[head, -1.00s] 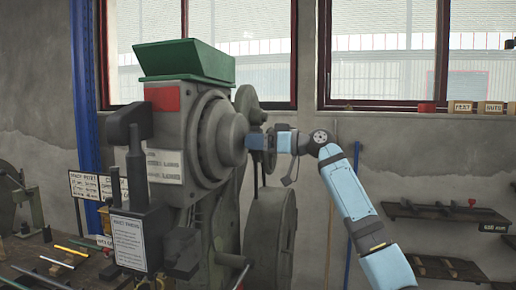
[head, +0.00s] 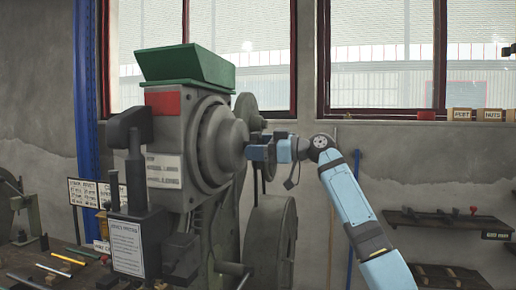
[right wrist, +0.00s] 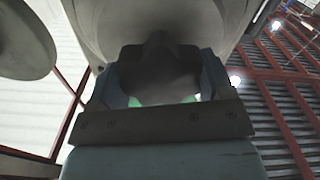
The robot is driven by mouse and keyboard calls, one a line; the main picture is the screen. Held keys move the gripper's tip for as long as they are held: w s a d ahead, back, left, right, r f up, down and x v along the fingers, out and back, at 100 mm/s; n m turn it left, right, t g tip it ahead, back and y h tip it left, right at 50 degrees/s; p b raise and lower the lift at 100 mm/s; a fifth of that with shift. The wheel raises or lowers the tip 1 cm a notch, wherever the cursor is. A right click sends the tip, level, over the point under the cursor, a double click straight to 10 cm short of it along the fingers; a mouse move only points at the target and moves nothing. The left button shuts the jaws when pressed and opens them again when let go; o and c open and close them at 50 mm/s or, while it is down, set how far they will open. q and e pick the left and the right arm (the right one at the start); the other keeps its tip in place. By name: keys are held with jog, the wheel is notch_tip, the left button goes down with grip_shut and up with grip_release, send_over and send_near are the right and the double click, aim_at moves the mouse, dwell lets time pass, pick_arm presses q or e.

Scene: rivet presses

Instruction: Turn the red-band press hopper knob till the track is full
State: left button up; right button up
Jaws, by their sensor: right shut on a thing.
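The red-band press (head: 165,102) stands left of centre in the head view, with a green hopper (head: 185,66) on top and a round stepped grey housing (head: 215,140) on its right side. My right gripper (head: 254,150) is at the end of this housing, its blue fingers one above the other. In the right wrist view, the gripper (right wrist: 160,70) is shut on a dark grey knob (right wrist: 160,78), with a finger on each side. The knob is mostly hidden by the fingers in the head view. I cannot make out the track's fill. My left gripper is out of view.
A large wheel (head: 270,240) stands behind the press, below my right gripper. A placard (head: 127,247) hangs at the press front. Loose rods (head: 52,270) lie on the bench at left. Wall shelves (head: 445,220) are at right; the wall between is mostly clear.

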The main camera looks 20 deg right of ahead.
jog(key=shift+f, duration=0.15)
jog(key=o, duration=0.9)
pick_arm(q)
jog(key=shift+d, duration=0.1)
pick_arm(e)
jog(key=shift+o, duration=0.2)
pick_arm(q)
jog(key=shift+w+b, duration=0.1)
jog(key=shift+b, duration=0.4)
pick_arm(e)
jog(key=v, duration=1.4)
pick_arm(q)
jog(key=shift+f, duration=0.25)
pick_arm(e)
jog(key=shift+a, duration=0.1)
